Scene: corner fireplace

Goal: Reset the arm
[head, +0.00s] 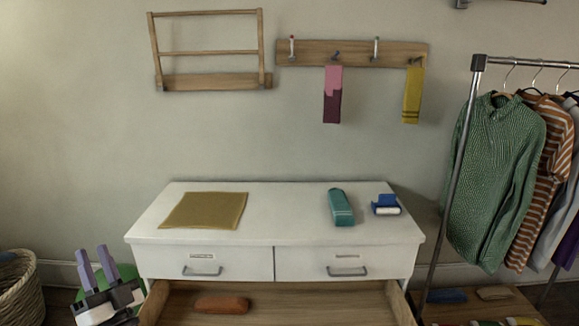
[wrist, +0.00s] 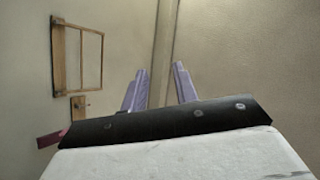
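My gripper (head: 93,256) is at the lower left of the head view, left of the white dresser (head: 290,206). Its two purple fingers point up and stand apart with nothing between them. In the wrist view my gripper (wrist: 158,82) also shows spread fingers, with bare wall behind the gap. The rest of my arm is mostly out of the head view.
The dresser's lower drawer (head: 270,308) is pulled open, with a brown item (head: 221,304) inside. A mustard cloth (head: 204,210), a teal item (head: 341,207) and a blue-and-white item (head: 386,205) lie on top. A basket (head: 20,290) stands left; a clothes rack (head: 462,140) stands right.

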